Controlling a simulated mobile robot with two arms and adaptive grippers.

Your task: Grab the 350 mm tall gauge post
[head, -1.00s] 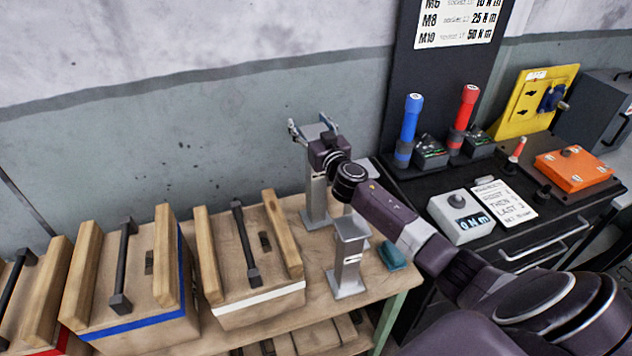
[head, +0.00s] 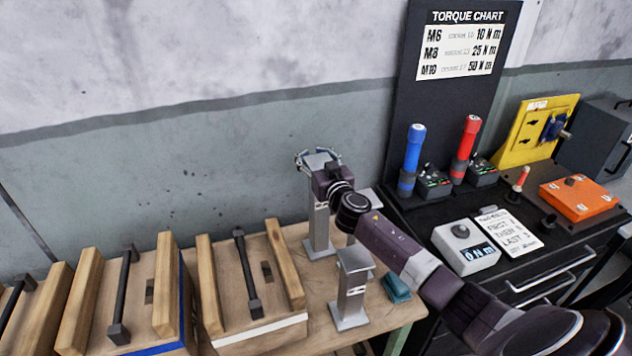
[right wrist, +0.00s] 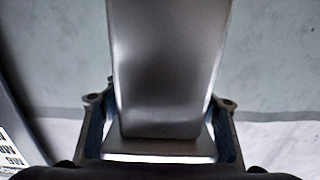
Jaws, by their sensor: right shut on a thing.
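The tall grey gauge post (head: 319,222) stands upright on the wooden bench, toward its back. My right gripper (head: 318,160) is at the top of this post, with its fingers on either side of it. In the right wrist view the grey post (right wrist: 165,70) fills the middle, and the fingers of the gripper (right wrist: 160,130) are shut on it from both sides. A shorter grey post (head: 352,290) stands in front, nearer the bench's front edge. Part of the tall post is hidden behind my right wrist. My left gripper is not in view.
Wooden boxes with dark bar handles (head: 247,275) stand at the left of the bench. A teal block (head: 396,288) lies right of the short post. At right, a black cabinet holds blue (head: 411,160) and red (head: 466,140) tools and a grey meter (head: 465,248).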

